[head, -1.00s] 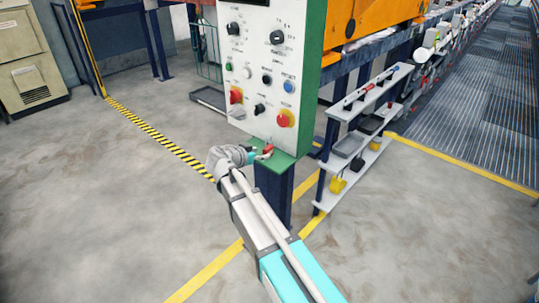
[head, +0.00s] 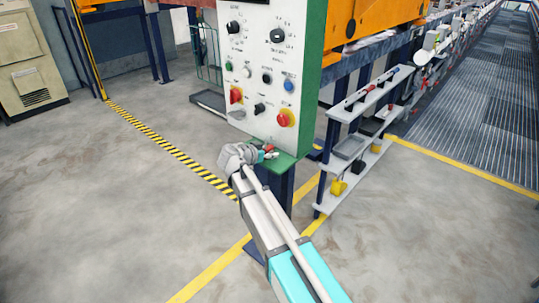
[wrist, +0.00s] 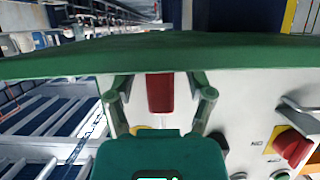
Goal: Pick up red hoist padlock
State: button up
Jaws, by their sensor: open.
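The red hoist padlock (wrist: 160,92) is a red block in the wrist view, against the white panel beside the green ledge (wrist: 250,52). My gripper (wrist: 161,98) is open, with one finger on each side of the padlock and visible gaps on both sides. In the head view my gripper (head: 268,152) is at the green ledge (head: 285,163) under the control panel, where a small red patch shows among the fingers.
The white control panel (head: 258,60) carries several knobs and buttons, including a red rotary switch (head: 236,95) and a red button on yellow (head: 285,118). A shelf rack (head: 345,150) stands to the right. The floor (head: 120,220) at left is clear.

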dwell(0.5)
grip_shut()
